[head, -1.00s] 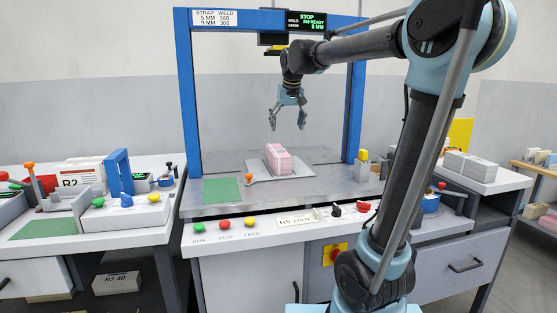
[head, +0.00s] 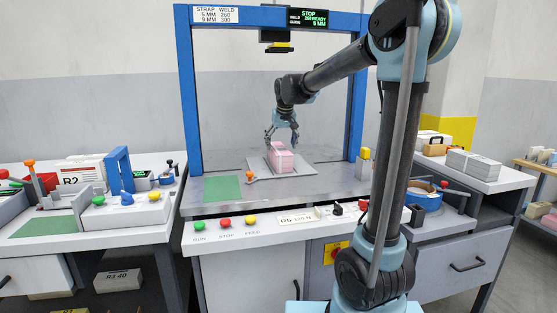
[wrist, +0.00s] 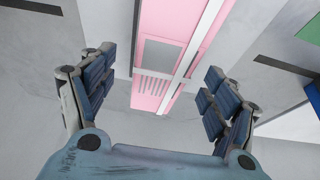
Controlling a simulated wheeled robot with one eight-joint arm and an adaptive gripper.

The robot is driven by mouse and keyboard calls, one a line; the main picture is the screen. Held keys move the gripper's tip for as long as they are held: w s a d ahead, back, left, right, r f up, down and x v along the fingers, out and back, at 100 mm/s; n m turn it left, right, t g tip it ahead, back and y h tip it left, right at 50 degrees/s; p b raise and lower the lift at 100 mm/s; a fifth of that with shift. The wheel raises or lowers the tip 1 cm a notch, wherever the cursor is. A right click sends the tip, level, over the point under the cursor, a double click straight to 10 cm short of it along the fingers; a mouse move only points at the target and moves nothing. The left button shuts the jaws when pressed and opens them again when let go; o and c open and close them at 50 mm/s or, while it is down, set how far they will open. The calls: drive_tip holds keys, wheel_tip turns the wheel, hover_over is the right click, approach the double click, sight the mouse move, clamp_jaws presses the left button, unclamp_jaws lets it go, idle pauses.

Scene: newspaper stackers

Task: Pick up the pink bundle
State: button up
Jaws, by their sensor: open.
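The pink bundle (head: 283,161) sits on a grey plate (head: 262,176) on the metal table under the blue frame. In the wrist view the pink bundle (wrist: 168,60) shows a grey panel, printed lines and a pale strap along its length. My gripper (head: 281,139) is just above the far end of the bundle, pointing down. In the wrist view my open gripper (wrist: 158,92) has one finger on each side of the bundle, with gaps between. The fingers hold nothing. Whether the fingertips are below the bundle's top cannot be told.
The blue frame (head: 186,100) stands around the table. A green mat (head: 222,188) lies left of the bundle, with an orange-knobbed lever (head: 250,175) between. A yellow-topped block (head: 363,155) stands right. Buttons (head: 225,224) line the front. A grey stack (head: 472,164) lies farther right.

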sight(279, 148)
drive_tip(key=shift+a+x, duration=0.2)
drive_tip(key=shift+x, duration=2.55)
drive_tip(key=shift+r, duration=0.1)
clamp_jaws()
